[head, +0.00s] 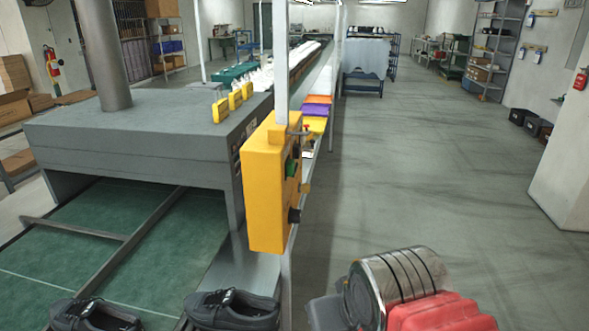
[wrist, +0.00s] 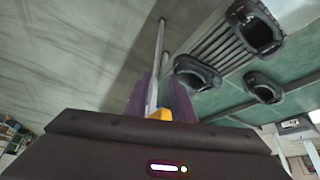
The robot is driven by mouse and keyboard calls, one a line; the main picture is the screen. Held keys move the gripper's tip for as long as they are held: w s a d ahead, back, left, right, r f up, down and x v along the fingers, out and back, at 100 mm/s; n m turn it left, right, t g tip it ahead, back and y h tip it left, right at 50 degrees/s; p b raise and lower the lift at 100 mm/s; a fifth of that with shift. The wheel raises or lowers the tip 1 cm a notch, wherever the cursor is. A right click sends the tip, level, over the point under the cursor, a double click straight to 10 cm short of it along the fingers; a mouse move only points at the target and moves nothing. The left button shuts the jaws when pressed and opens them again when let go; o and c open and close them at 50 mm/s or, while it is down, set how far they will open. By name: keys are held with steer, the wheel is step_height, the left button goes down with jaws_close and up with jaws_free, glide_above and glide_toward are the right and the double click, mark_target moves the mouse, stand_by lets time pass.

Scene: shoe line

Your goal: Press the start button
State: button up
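The yellow control box (head: 267,185) hangs on a pale upright post in the middle of the head view. A green button (head: 291,166) shows edge-on on its right-hand face, with a dark knob (head: 294,215) lower down. The box's front face is mostly turned away, so any labels are hidden. In the wrist view a yellow patch (wrist: 158,115), seemingly the box, and the post show between two dark purple fingers. My gripper (wrist: 158,95) appears open with nothing held. Its fingers do not show in the head view, and their distance from the box is unclear.
A grey oven-like machine (head: 140,135) stands left, over a green conveyor (head: 150,250). Black shoes (head: 232,308) lie at the lower edge. Yellow, purple and orange items line the belt behind the box.

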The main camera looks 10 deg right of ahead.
jaws_close()
stand_by(1.3)
